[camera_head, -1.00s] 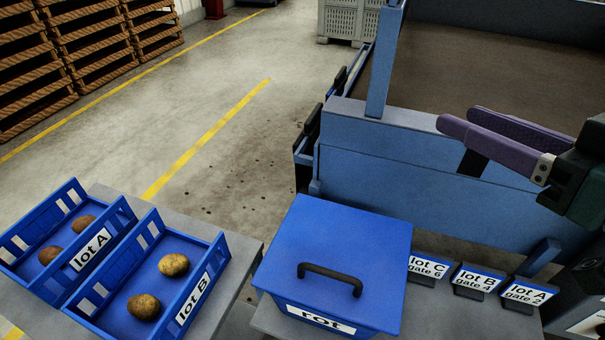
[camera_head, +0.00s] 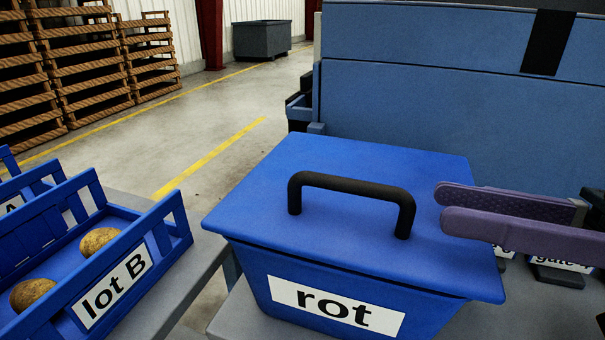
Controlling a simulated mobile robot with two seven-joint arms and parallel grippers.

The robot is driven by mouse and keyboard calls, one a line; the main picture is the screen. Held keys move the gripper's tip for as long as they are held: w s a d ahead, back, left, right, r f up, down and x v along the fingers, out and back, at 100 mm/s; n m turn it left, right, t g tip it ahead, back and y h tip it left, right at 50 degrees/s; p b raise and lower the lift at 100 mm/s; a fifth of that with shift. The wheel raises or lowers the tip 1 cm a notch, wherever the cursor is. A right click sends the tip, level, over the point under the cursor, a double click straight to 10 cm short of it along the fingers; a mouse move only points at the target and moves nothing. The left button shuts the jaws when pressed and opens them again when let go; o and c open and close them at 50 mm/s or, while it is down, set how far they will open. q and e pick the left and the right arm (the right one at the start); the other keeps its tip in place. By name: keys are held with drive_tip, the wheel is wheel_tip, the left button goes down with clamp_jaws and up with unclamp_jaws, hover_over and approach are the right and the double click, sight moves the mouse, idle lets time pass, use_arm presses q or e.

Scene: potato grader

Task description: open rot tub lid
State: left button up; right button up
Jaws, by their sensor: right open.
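The blue rot tub (camera_head: 262,289) stands on a grey surface in the middle of the head view, with a white "rot" label on its front. Its flat blue lid (camera_head: 250,198) lies on top, closed. A black bar handle (camera_head: 350,186) arches up from the lid. My right gripper (camera_head: 440,207) comes in from the right with two purple fingers, open and empty. Its fingertips are near the right part of the lid, to the right of the handle and apart from it. My left gripper is not in view.
A blue lot B crate (camera_head: 160,228) with two potatoes (camera_head: 99,241) stands on a table at left, with part of the lot A crate beyond. Small gate signs (camera_head: 560,262) stand right of the tub, partly behind my gripper. A blue machine wall (camera_head: 420,105) rises behind.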

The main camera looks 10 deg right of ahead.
sight(395, 194)
drive_tip(key=b+x, duration=0.1)
drive_tip(key=x, duration=0.7)
drive_tip(key=shift+c, duration=0.3)
clamp_jaws()
idle(0.9)
